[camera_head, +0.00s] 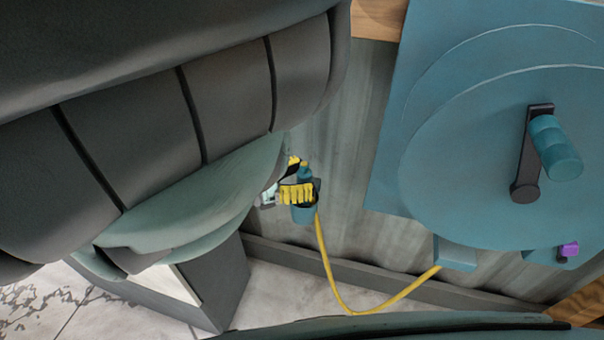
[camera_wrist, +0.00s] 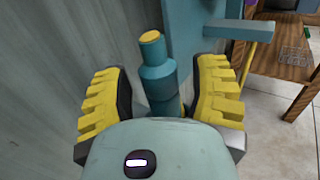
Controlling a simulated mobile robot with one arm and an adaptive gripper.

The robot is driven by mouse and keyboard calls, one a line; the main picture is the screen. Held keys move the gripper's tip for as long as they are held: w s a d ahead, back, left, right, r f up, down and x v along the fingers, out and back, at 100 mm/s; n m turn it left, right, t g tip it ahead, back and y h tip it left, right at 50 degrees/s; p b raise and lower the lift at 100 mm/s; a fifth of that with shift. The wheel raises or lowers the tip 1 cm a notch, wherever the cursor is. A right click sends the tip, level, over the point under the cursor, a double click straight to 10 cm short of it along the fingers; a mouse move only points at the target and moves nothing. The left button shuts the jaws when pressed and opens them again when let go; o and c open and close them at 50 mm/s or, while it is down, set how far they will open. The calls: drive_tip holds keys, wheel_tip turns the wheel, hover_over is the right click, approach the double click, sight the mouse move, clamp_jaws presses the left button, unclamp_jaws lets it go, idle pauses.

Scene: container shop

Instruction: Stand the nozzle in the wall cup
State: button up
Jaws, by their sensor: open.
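The teal nozzle (camera_head: 306,173) stands roughly upright at the wall cup (camera_head: 303,214), on the grey wall. My gripper's yellow-padded fingers hide part of both, and I cannot tell how deep the nozzle sits in the cup. In the wrist view the nozzle (camera_wrist: 158,75) shows its yellow tip and stands between the two fingers. My gripper (camera_wrist: 160,88) is open around it, with a visible gap on each side. It also shows in the head view (camera_head: 295,182). The cup is not clearly visible in the wrist view.
A yellow hose (camera_head: 330,280) hangs from below the cup and loops right to the large teal reel (camera_head: 460,150) with a crank handle (camera_head: 550,145). A skirting board (camera_head: 370,287) runs along the wall. In the wrist view a wooden table (camera_wrist: 285,65) stands at right.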

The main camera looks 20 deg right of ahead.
sight(301, 164)
drive_tip(key=shift+r, duration=0.15)
drive_tip(key=shift+w+r, duration=0.15)
drive_tip(key=shift+r, duration=4.65)
